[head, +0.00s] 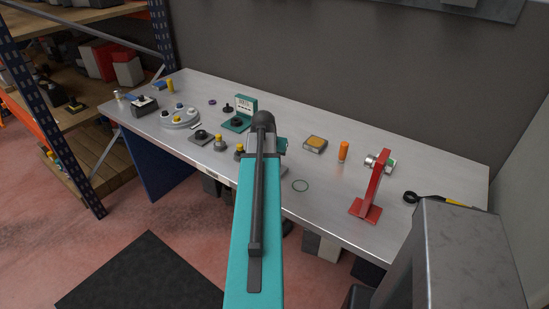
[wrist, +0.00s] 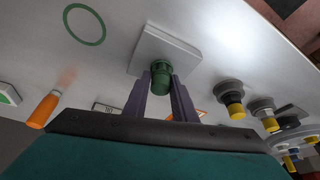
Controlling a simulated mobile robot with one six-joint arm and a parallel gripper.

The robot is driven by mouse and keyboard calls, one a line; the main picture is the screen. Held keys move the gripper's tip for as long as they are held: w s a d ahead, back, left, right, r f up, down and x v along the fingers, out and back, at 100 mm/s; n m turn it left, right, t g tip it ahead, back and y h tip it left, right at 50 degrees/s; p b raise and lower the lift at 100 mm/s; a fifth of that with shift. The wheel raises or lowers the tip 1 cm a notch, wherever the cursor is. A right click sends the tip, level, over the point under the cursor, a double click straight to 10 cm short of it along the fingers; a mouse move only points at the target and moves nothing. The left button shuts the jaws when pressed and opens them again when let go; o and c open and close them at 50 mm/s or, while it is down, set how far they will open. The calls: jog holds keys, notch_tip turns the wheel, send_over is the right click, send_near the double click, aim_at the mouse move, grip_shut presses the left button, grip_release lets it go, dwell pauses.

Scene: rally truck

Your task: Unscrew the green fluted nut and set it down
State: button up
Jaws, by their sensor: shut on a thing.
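The green fluted nut (wrist: 161,70) shows in the wrist view, at the middle of a pale square plate (wrist: 150,45). My gripper (wrist: 162,84) has one dark finger on each side of the nut and is shut on it. The nut sits at or very close to the plate; I cannot tell how far it is threaded on. In the head view my arm hides the nut and the fingertips.
A green ring outline (head: 300,185) lies on the bare bench top (head: 325,205) right of my arm. Several yellow-and-black knobbed parts (head: 218,142) stand to the left.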

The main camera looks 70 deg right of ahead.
jog(key=shift+s+f+n, duration=0.1)
jog(key=shift+s+n, duration=0.35)
jog(key=shift+n, duration=0.55)
jog(key=shift+t, duration=0.3)
jog(key=o, duration=0.5)
jog(key=shift+o, duration=0.2)
jog(key=shift+w, duration=0.15)
jog(key=shift+w, duration=0.1)
jog(key=shift+m, duration=0.8)
